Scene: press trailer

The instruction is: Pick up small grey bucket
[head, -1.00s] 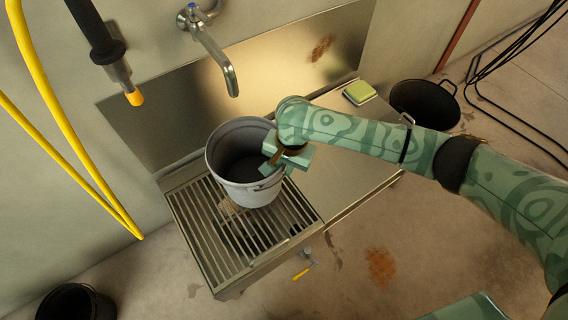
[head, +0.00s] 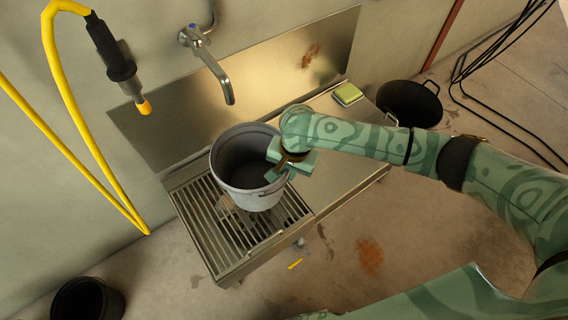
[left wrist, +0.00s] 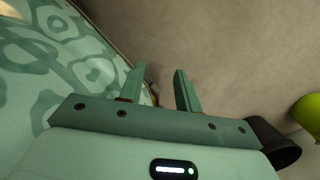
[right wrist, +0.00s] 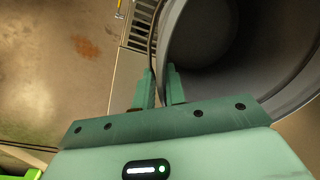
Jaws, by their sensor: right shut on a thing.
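The small grey bucket (head: 246,170) stands upright at the grate of the metal sink unit (head: 335,170), below the tap. Whether its base touches the grate I cannot tell. My right gripper (head: 277,172) is at the bucket's right rim. In the right wrist view its two fingers (right wrist: 160,88) are shut on the bucket's rim, with the bucket's wall (right wrist: 178,50) curving away to the right. In the left wrist view my left gripper (left wrist: 160,85) has its fingers apart, with nothing between them.
A tap (head: 212,68) reaches over the sink. A yellow hose with a black nozzle (head: 118,65) hangs at left. A green sponge (head: 347,94) lies on the counter. A black tub (head: 408,103) stands behind right. A dark bucket (head: 86,299) is at lower left.

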